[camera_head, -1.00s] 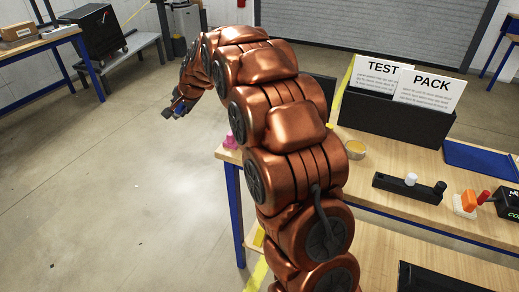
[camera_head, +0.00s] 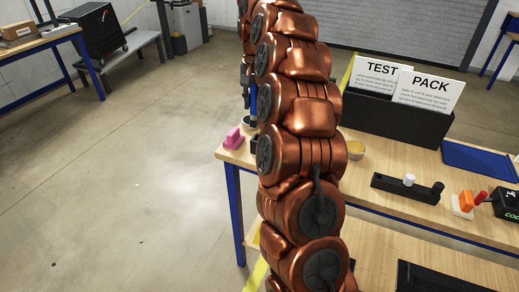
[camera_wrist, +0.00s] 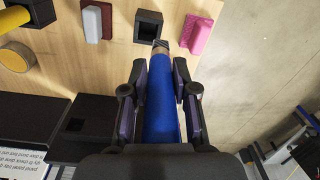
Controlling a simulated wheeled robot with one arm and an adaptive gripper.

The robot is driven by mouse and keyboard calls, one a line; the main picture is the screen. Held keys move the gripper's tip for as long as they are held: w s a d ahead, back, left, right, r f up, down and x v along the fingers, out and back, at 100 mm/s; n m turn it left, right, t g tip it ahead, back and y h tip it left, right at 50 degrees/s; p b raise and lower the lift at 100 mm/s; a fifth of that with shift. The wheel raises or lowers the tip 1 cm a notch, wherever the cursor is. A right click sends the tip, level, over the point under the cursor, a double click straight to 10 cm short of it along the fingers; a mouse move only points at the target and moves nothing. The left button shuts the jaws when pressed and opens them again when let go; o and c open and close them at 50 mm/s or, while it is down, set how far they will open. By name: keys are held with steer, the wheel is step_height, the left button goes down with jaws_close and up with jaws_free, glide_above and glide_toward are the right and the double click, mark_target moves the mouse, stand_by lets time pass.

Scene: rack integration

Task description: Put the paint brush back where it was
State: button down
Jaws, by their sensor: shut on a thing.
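The paint brush shows as a thick blue handle (camera_wrist: 160,108) in the wrist view, with a metallic and dark end pointing up the picture. My gripper (camera_wrist: 160,80) is shut on it, one finger on each side. In the head view, a bit of the blue handle (camera_head: 253,100) shows left of my arm, upright above the table's left end. A black square holder (camera_wrist: 141,28) with an open middle stands just beyond the brush's far end in the wrist view. The brush end overlaps its near edge in the picture; I cannot tell its height above it.
A pink block (camera_wrist: 199,35) stands right of the holder and also shows in the head view (camera_head: 233,139). A grey and red block (camera_wrist: 97,21) stands left of the holder. A dark box (camera_wrist: 82,128) lies nearer. Bare floor (camera_wrist: 248,60) is to the right.

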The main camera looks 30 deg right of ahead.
mark_target(254, 89)
steer(key=shift+s+d+f+p, duration=0.1)
steer(key=shift+s+f+p, duration=0.3)
steer(key=shift+f, duration=1.15)
steer(key=shift+s+d+f+p, duration=0.15)
steer(key=shift+f+p, duration=0.45)
steer(key=shift+f, duration=0.9)
steer(key=shift+s+d+f+p, duration=0.1)
steer(key=shift+s+f+p, duration=0.3)
steer(key=shift+f, duration=1.15)
steer(key=c, duration=0.9)
jaws_free()
steer(key=shift+w, duration=0.15)
step_height(254, 89, up, 12)
steer(key=b, duration=0.3)
